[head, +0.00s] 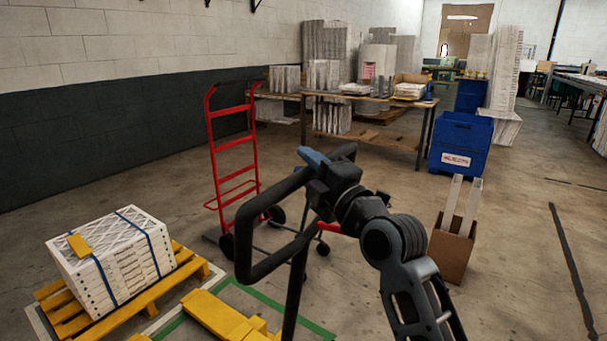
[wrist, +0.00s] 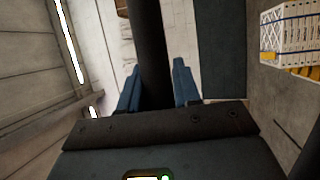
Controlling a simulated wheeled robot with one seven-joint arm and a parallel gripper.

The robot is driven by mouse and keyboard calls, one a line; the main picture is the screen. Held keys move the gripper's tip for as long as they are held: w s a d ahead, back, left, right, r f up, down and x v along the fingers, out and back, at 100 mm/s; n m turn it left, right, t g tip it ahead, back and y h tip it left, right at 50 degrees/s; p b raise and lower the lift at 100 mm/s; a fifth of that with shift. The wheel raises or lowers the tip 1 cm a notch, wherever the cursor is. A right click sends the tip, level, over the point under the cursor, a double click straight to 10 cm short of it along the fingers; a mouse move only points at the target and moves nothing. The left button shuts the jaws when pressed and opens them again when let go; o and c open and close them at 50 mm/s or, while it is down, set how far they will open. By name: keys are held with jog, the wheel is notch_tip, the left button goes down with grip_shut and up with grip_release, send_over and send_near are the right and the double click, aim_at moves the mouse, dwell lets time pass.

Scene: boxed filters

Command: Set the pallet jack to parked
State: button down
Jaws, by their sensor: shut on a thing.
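The pallet jack has a black loop handle (head: 262,216) on a dark upright shaft, near the middle of the head view. Its yellow body (head: 222,316) shows low at the bottom edge, partly cut off. My gripper (head: 312,157) is at the top of the handle loop, with its blue fingers visible. In the wrist view the fingers of my gripper (wrist: 156,88) stand on either side of a dark bar of the handle (wrist: 152,45). My gripper is shut on this handle. Part of the handle is hidden behind my wrist.
A yellow pallet (head: 165,302) carries strapped white filters (head: 112,255) at left. Green floor tape (head: 262,297) runs by the jack. A red hand truck (head: 212,135) stands behind it. A cardboard box (head: 450,255) and blue bin (head: 460,140) stand right. Right foreground floor is clear.

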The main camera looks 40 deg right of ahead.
jog(key=c, duration=0.9)
grip_release()
jog(key=shift+s+a+f+b, duration=0.1)
jog(key=shift+s+f+b, duration=0.25)
jog(key=shift+s, duration=0.9)
jog(key=shift+s+a+f+b, duration=0.15)
jog(key=shift+s+b, duration=0.45)
jog(key=shift+s, duration=0.7)
jog(key=shift+s+d+f+b, duration=0.1)
jog(key=shift+s+f+b, duration=0.25)
jog(key=shift+s, duration=0.9)
jog(key=shift+r, duration=0.1)
